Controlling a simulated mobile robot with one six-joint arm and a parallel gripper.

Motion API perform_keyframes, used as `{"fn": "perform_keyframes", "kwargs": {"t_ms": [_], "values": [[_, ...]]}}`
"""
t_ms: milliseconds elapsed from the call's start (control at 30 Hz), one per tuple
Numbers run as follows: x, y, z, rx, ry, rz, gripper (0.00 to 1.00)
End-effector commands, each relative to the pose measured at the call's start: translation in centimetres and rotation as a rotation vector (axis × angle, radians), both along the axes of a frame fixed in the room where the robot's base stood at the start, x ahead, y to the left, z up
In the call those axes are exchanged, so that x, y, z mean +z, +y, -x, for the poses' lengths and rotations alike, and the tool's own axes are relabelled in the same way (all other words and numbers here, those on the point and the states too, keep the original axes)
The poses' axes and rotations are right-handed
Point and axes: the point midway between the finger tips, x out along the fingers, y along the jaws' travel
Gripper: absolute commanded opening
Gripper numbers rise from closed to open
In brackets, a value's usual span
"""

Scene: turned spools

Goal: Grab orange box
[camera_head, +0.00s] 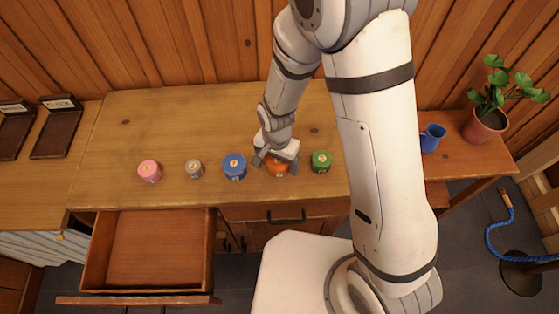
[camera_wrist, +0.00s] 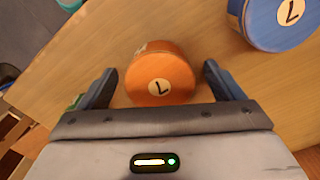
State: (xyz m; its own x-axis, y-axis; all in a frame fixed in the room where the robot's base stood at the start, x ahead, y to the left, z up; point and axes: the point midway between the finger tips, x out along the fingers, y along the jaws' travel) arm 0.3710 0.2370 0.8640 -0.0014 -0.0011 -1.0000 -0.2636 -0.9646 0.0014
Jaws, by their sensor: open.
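The orange box (camera_wrist: 158,78) is a short round spool with a cream disc and a black mark on its top. In the wrist view it lies between the two open fingers of my gripper (camera_wrist: 160,88), with a gap on each side. In the head view my gripper (camera_head: 275,160) is over the orange box (camera_head: 277,171) and hides part of it. The box stands on the wooden desk (camera_head: 130,120).
A blue spool (camera_head: 234,167) stands close left of the orange one and a green spool (camera_head: 321,161) close right. Grey (camera_head: 194,169) and pink (camera_head: 149,171) spools stand farther left. An open empty drawer (camera_head: 150,250) juts out at front left. The desk's back is clear.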

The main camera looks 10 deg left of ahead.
Motion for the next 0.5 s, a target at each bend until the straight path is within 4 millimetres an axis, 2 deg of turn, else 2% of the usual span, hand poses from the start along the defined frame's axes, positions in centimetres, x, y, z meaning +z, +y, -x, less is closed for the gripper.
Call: {"fn": "perform_keyframes", "kwargs": {"t_ms": [133,367,500], "values": [[-0.76,-0.03,-0.01,0.000,0.000,0.000,0.88],[-0.81,-0.03,-0.03,0.000,-0.001,-0.001,0.87],[-0.80,-0.04,-0.04,-0.001,-0.001,-0.001,0.76]]}}
